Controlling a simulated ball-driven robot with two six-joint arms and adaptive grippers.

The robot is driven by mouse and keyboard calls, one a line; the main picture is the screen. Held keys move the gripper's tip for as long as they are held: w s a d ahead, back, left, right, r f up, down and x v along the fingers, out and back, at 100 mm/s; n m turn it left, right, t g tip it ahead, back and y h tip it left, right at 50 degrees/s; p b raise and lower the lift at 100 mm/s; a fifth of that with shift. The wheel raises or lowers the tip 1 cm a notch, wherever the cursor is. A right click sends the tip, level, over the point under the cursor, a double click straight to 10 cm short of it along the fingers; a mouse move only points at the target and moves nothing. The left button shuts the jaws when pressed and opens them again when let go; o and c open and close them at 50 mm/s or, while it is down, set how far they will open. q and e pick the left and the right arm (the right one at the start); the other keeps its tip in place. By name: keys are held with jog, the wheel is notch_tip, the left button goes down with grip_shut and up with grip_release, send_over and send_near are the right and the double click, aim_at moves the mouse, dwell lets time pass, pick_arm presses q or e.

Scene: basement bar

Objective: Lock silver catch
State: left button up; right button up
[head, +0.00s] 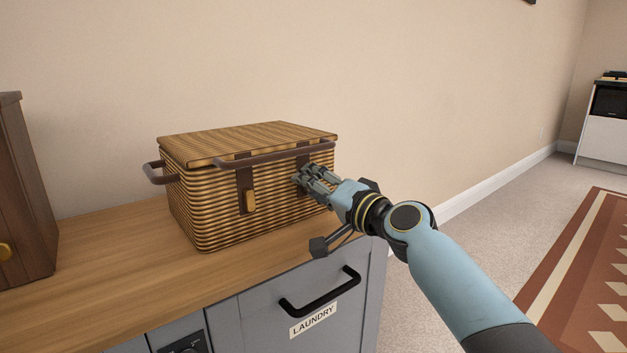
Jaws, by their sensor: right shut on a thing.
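A wicker basket (218,223) with a closed lid (250,142) stands on a wooden counter. Two dark straps run down its front. A gold catch (250,201) hangs on the left strap (244,176). My right gripper (302,180) reaches in from the right, its fingers at the right strap (303,153). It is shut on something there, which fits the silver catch. The fingers cover that spot, so the catch itself and its position are hidden. My left gripper is out of view.
A brown handle (257,157) runs across the basket front above my right gripper. A wooden cabinet (22,190) stands at the left. The counter (110,250) is bare between them. Below is a grey drawer labelled LAUNDRY with a black handle (318,298).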

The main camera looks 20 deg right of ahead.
jog(key=shift+r+m+p, duration=0.1)
jog(key=shift+m+p, duration=0.2)
jog(key=shift+m, duration=0.7)
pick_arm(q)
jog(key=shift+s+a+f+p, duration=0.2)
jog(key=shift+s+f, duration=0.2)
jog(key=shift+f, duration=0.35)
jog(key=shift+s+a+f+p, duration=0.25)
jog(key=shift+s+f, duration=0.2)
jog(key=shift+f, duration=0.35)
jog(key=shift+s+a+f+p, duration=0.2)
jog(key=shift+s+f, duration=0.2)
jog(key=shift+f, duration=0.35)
pick_arm(e)
jog(key=shift+m, duration=2.1)
jog(key=o, duration=1.2)
jog(key=shift+c, duration=0.2)
jog(key=v, duration=1.2)
